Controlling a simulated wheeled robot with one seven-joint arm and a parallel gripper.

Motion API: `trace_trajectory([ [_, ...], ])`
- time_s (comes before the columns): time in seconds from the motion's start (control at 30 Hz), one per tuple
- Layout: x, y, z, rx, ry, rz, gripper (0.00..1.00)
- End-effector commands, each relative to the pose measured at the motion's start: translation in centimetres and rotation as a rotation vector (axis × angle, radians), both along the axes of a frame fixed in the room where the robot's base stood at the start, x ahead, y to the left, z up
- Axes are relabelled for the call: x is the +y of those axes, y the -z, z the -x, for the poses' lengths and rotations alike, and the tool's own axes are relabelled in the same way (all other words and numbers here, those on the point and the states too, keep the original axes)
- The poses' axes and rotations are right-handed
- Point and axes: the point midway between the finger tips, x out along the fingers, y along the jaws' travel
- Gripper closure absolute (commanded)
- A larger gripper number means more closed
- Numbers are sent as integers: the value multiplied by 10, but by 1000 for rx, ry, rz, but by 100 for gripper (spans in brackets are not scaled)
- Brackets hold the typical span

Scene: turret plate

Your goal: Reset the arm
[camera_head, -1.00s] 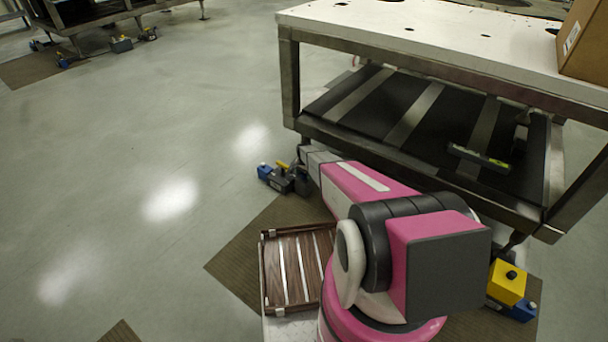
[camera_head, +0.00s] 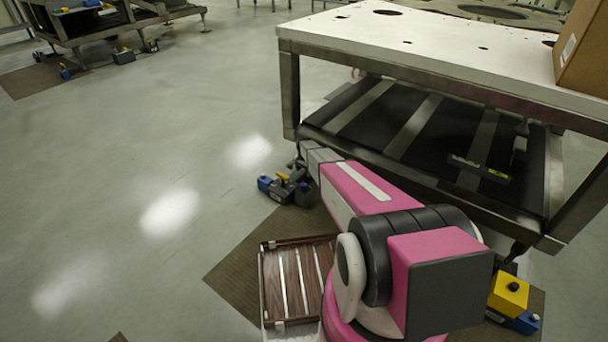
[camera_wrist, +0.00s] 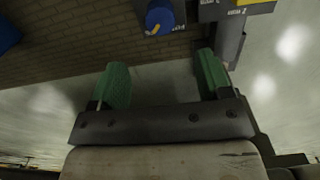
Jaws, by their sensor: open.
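My gripper (camera_wrist: 163,82) shows in the wrist view with its two green-padded fingers spread apart and nothing between them. Beyond the fingers are pale floor and the edge of a brown mat (camera_wrist: 85,45). In the head view my pink and grey arm reaches away from me towards the near left leg of the table. My fingers cannot be made out there.
A white-topped metal table (camera_head: 400,45) with a dark lower shelf (camera_head: 385,125) stands ahead, a cardboard box (camera_head: 585,50) on its right. Blue-and-grey devices (camera_head: 288,187) sit by its left leg. A slatted brown tray (camera_head: 295,275) lies left of my arm. Open floor is at left.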

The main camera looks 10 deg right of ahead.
Motion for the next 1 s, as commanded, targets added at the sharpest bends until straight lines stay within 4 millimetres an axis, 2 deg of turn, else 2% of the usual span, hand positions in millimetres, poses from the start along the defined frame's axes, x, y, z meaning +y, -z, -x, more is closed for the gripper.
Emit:
trace_trajectory([
  [0.33,0,0,1,0,-1,0,28],
  [0.47,0,-15,17,0,-24,0,28],
  [0.57,0,-43,48,-1,-77,0,28],
  [0.7,0,-97,108,-3,-191,0,28],
  [0.87,0,-155,177,-4,-331,1,28],
  [1.0,0,-202,241,-5,-454,2,28],
])
